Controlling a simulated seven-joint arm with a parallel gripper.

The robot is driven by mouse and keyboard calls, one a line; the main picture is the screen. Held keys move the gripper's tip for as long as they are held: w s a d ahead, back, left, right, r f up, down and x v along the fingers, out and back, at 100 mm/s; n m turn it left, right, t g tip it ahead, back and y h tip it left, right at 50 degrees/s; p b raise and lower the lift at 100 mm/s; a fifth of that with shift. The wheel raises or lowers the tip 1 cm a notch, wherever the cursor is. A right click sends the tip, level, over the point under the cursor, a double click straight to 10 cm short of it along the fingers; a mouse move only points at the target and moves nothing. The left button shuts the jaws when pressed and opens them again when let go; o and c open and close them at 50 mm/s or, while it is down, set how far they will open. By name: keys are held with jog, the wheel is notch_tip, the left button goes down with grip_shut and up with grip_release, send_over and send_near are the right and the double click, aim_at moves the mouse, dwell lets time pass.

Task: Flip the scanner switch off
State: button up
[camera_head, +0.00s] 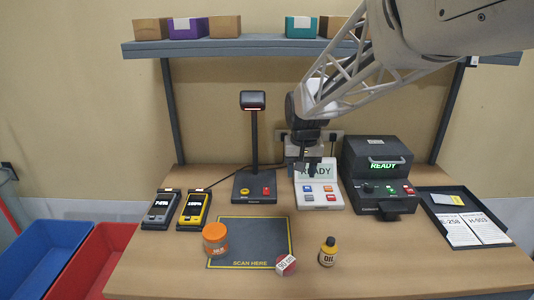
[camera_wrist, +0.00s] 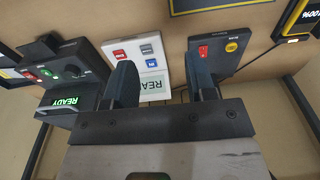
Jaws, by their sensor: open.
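The scanner (camera_head: 253,101) is a black head on a dark post, with a lit strip on its front. Its dark base (camera_head: 254,199) carries a red switch (camera_head: 266,190) and a yellow button (camera_head: 244,191). In the wrist view the red switch (camera_wrist: 203,52) and yellow button (camera_wrist: 231,46) show on the base, just beyond one finger. My gripper (camera_head: 309,168) is open and empty, to the right of the scanner post and over the white READY console (camera_head: 333,198). In the wrist view my gripper (camera_wrist: 160,88) has its fingers apart. The switch's exact tilt is too small to tell.
The dark READY machine (camera_head: 376,165) stands right of the console, and a tray with papers (camera_head: 424,208) lies further right. Two handhelds (camera_head: 194,210) are at the left. An orange jar (camera_head: 215,238), a small round tin (camera_head: 286,265) and an oil bottle (camera_head: 328,251) stand in front. A shelf (camera_head: 230,46) is above.

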jog(key=g, duration=0.1)
send_near(266, 194)
jog(key=shift+w+f, duration=0.1)
jog(key=shift+f, duration=0.15)
jog(key=shift+f, duration=3.75)
